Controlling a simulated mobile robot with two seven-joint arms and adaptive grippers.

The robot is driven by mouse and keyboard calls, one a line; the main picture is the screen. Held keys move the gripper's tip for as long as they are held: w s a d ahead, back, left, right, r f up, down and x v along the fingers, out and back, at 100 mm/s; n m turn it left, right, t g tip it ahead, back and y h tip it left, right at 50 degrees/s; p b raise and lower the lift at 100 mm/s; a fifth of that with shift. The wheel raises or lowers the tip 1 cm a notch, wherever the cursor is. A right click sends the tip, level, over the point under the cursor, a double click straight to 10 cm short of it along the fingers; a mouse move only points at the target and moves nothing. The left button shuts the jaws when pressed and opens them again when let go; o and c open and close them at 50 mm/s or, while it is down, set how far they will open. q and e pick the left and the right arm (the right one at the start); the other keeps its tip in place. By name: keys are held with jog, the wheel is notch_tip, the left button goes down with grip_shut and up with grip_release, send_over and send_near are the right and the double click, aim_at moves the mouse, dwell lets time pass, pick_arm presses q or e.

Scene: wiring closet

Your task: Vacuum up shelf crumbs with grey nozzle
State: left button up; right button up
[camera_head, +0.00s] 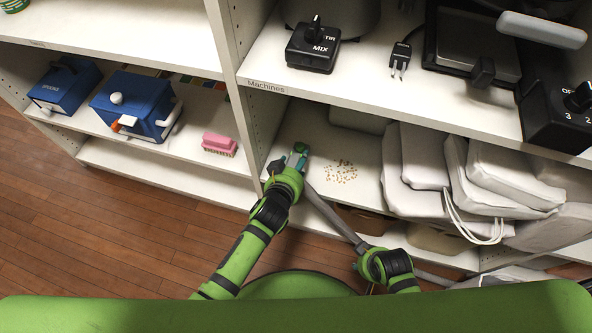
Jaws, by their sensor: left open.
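A small patch of tan crumbs (341,171) lies on the white lower shelf (370,150) in the middle section. My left gripper (298,155) is open at this shelf, just left of the crumbs and apart from them. A grey tube with the nozzle (330,215) slants from beside my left gripper down to the right, past the shelf's front edge. Its upper end is partly hidden by my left arm. My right gripper (362,262) is at the tube's lower part; its fingers are too small and covered to tell whether they are shut.
White folded bundles (475,180) with a cord fill the shelf right of the crumbs. A divider (240,110) stands to the left. Beyond it are a pink brush (219,144) and blue machines (138,105). The shelf above holds a black MIX switch (312,47) and a plug (400,58).

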aim_at(295, 166)
pick_arm(q)
jog(key=c, duration=1.1)
jog(key=shift+r, duration=0.15)
pick_arm(e)
jog(key=shift+w+r, duration=0.1)
pick_arm(q)
jog(key=shift+r+p, duration=0.2)
jog(key=shift+p, duration=0.15)
grip_shut()
jog(key=shift+r+p, duration=1.2)
notch_tip(295, 166, up, 3)
jog(key=p, duration=0.3)
pick_arm(e)
jog(key=shift+t, duration=0.9)
jog(key=f, duration=0.2)
jog(key=d+f, duration=0.1)
jog(key=f, duration=0.2)
jog(key=shift+d+f, duration=0.1)
jog(key=shift+f, duration=0.2)
